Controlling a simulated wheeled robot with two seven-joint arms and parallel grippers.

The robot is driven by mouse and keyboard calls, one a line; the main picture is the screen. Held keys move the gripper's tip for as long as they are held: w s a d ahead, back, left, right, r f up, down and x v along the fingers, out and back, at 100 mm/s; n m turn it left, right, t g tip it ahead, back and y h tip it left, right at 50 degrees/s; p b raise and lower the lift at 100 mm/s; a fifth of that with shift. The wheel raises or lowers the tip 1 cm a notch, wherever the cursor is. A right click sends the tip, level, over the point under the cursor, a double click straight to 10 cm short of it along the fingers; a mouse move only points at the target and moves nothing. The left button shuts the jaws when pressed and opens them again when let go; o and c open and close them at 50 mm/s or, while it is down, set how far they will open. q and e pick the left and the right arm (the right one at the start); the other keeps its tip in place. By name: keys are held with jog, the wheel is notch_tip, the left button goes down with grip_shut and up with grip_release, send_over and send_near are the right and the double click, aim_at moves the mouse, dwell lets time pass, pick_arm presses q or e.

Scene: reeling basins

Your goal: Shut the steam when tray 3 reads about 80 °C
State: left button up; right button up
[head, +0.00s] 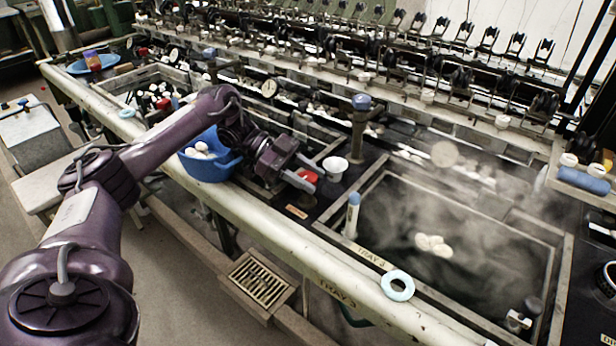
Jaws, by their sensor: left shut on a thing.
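Tray 3 (377,178) is a rectangular basin of dark water at the right, with "TRAY 3" labels on its front edge. Steam rises from it and a few white cocoons (433,245) float in it. My left gripper (312,174) is shut on a red handle, probably the steam valve (305,181), left of tray 3. The fingers partly hide it. My right gripper is not in view.
A white cup (335,168) stands close to the right of my left gripper. A post with a blue cap (361,103) rises behind. A pale blue ring (397,285) lies on the front rail.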

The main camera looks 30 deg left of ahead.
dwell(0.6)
pick_arm(q)
jog(key=o, duration=1)
jog(key=shift+c, duration=0.2)
jog(key=shift+n, duration=0.3)
jog(key=shift+t, duration=0.5)
